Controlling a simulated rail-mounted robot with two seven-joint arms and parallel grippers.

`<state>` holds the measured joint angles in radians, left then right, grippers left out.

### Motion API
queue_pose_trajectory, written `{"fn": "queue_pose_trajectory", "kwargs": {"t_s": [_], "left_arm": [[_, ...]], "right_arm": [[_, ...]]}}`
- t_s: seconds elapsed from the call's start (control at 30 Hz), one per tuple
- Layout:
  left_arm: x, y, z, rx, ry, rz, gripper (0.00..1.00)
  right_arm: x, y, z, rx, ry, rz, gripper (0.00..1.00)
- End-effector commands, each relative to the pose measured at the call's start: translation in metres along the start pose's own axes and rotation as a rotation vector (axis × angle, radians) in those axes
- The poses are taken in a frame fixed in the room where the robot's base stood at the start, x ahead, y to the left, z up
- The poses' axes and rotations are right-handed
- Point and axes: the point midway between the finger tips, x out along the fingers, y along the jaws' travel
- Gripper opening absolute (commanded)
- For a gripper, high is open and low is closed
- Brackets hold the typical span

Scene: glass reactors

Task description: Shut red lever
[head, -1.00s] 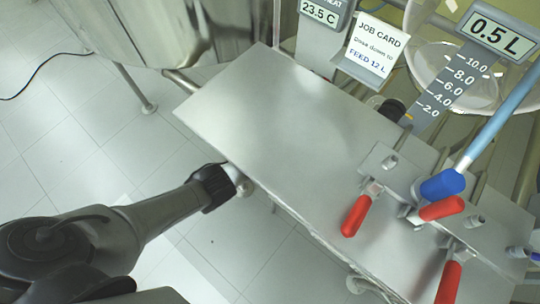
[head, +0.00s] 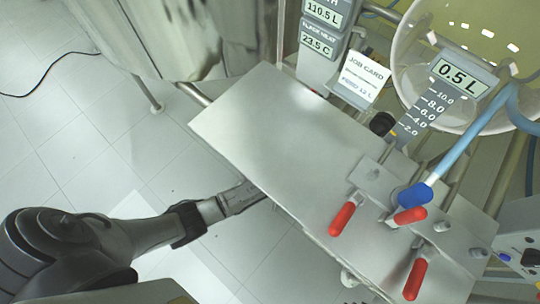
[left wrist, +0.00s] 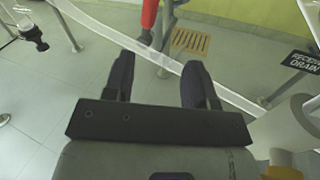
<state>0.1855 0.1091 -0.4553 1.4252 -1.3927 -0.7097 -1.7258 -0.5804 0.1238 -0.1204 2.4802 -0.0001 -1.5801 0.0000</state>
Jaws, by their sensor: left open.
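Three red-handled levers are in the head view: one at the left (head: 342,219), one in the middle (head: 410,215) beside a blue hose end, and one at the front (head: 415,280). They are mounted on a metal plate on the steel bench (head: 260,125). I cannot tell which one the task means. My left gripper (head: 245,197) is at the bench's near-left edge, apart from the levers. The left wrist view shows its two dark fingers (left wrist: 158,75) spread with nothing between them. A red handle (left wrist: 150,13) shows beyond them. My right gripper is out of view.
A blue hose (head: 470,145) with a blue end (head: 413,196) rises beside the middle lever. A job card (head: 362,80), readouts and a glass vessel (head: 425,45) stand behind. The bench's left half is bare.

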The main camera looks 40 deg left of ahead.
Motion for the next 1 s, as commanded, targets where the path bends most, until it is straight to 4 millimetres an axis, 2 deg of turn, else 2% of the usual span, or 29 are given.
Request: {"fn": "queue_pose_trajectory", "kwargs": {"t_s": [0.07, 0.33, 0.6, 0.73, 1.0], "left_arm": [[-0.009, 0.001, -0.012, 0.037, 0.010, -0.089, 0.52], [-0.036, 0.002, -0.054, 0.096, 0.067, -0.302, 0.52], [-0.066, 0.014, -0.094, 0.143, 0.148, -0.468, 0.52], [-0.081, 0.022, -0.111, 0.162, 0.191, -0.534, 0.52], [-0.108, 0.037, -0.131, 0.160, 0.274, -0.626, 0.52]], "right_arm": [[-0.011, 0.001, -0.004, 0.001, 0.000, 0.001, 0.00], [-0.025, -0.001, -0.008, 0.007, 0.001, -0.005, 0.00], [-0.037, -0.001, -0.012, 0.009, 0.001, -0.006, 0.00], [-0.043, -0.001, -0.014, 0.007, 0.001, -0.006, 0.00], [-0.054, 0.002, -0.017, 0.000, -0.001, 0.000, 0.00]]}}
